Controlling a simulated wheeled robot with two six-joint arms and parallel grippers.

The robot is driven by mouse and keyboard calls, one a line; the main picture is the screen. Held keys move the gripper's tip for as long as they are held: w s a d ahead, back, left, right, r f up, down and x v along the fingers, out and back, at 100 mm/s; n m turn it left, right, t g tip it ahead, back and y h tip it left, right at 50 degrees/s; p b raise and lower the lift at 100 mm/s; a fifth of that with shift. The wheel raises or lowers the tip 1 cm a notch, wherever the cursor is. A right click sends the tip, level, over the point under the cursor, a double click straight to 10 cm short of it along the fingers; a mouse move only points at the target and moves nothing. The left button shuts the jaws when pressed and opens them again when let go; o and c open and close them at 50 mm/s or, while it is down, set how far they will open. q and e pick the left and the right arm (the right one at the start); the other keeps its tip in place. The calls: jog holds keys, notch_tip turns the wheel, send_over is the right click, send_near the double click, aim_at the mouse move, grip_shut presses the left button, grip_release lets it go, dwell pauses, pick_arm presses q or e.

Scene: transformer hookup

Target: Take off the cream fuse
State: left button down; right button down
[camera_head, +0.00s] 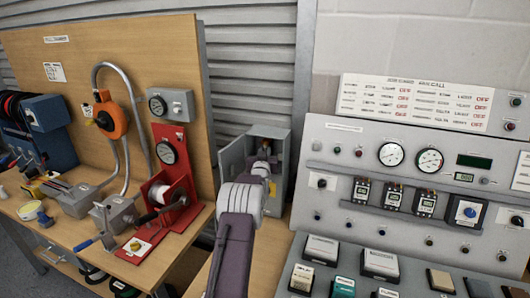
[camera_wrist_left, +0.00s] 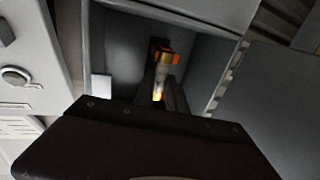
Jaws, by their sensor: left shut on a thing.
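The cream fuse (camera_wrist_left: 164,72) shows in the left wrist view as a small pale piece with orange-brown at its top and a bright yellow spot at its lower end. It is inside an open grey box (camera_head: 235,158), which also shows around it in the wrist view (camera_wrist_left: 112,50). My left gripper (camera_head: 264,150) reaches into this box and is shut on the fuse, its dark fingers beside it. The fuse's seat is hidden, so I cannot tell whether the fuse still touches it. My right gripper is not in view.
Right of the box stands a grey control console (camera_head: 340,185) with gauges and switches. The box walls leave little room around my left gripper.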

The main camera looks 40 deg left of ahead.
pick_arm(q)
jog(key=shift+s+f+b, duration=0.1)
jog(key=shift+s+b, duration=0.1)
jog(key=shift+b, duration=0.1)
jog(key=shift+s+d, duration=0.2)
jog(key=shift+s, duration=0.3)
jog(key=shift+b+v, duration=0.85)
jog(key=shift+v, duration=0.05)
jog(key=shift+s+a, duration=0.1)
jog(key=shift+a, duration=0.1)
jog(key=s+b, duration=0.1)
jog(key=s+d+b, duration=0.1)
jog(key=s, duration=0.1)
jog(key=s+b, duration=0.1)
jog(key=shift+s+d, duration=0.25)
jog(key=shift+s, duration=0.15)
jog(key=shift+r, duration=0.25)
